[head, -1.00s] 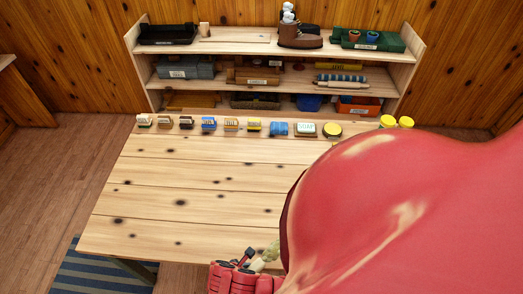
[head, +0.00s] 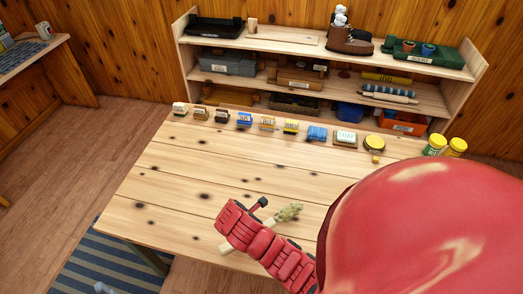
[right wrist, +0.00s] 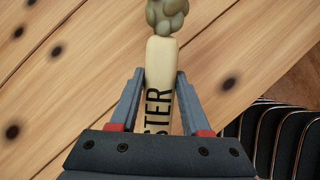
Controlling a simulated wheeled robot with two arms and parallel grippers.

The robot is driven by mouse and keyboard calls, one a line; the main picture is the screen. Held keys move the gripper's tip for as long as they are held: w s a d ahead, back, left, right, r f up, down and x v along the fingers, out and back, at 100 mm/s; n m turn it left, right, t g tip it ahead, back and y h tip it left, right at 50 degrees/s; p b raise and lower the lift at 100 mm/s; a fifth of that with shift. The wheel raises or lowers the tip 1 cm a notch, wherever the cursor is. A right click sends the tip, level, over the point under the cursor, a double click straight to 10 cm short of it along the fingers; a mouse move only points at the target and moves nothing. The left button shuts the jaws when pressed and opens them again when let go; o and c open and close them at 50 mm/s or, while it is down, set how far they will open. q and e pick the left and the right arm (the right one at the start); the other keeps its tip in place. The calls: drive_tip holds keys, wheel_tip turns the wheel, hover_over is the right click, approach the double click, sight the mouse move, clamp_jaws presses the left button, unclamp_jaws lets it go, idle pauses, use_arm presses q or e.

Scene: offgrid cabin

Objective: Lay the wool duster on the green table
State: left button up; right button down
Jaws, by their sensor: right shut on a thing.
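The wool duster has a pale handle with dark letters ending in "STER" (right wrist: 160,75) and a grey-green woolly head (right wrist: 168,14). My right gripper (right wrist: 160,82) is shut on the handle, one finger on each side. In the head view the duster's woolly head (head: 289,212) sticks out to the right of my red wrist, over the front part of a pale wooden table (head: 165,190). My wrist hides much of the handle there. No green table shows.
Small labelled boxes (head: 244,120) and yellow-lidded jars (head: 436,144) line the table's back edge. A loaded shelf (head: 262,42) stands behind. Another wooden table (head: 40,52) with a mug is at the far left. Open floor (head: 100,135) lies between.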

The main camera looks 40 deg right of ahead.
drive_tip(key=shift+w+d+f, duration=0.1)
drive_tip(key=shift+w+d, duration=0.05)
drive_tip(key=shift+w, duration=0.1)
wheel_tip(320, 180, down, 2)
drive_tip(key=shift+p, duration=0.8)
drive_tip(key=shift+f, duration=0.7)
drive_tip(key=shift+c, duration=1.8)
unclamp_jaws()
drive_tip(key=shift+r, duration=0.1)
